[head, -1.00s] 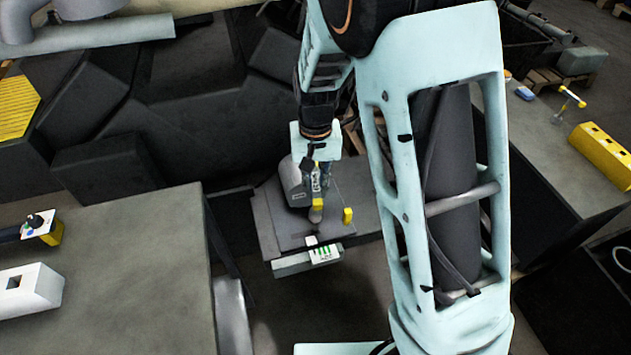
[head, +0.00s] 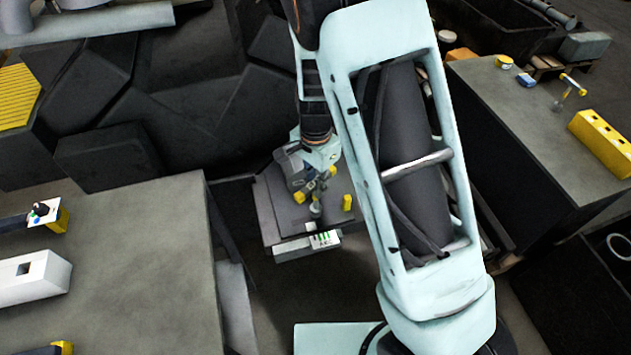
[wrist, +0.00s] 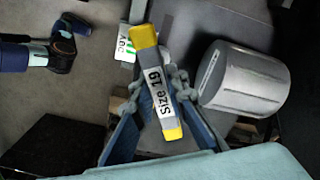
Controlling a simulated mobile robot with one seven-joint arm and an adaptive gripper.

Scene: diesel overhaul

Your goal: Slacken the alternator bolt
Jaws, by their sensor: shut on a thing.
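My gripper (head: 317,180) reaches down over a low dark stand in the head view. It is shut on a grey bar tool with yellow ends (head: 300,198). A small grey round-headed post (head: 316,208) stands just below the tool. I cannot make out the alternator bolt or whether the tool touches it.
The stand's plate (head: 285,222) has a separate small yellow piece (head: 347,203) at right and a label with green marks (head: 325,240) at its front. A grey bench (head: 140,260) stands at left, another (head: 535,130) at right. Dark angular blocks (head: 105,170) lie behind.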

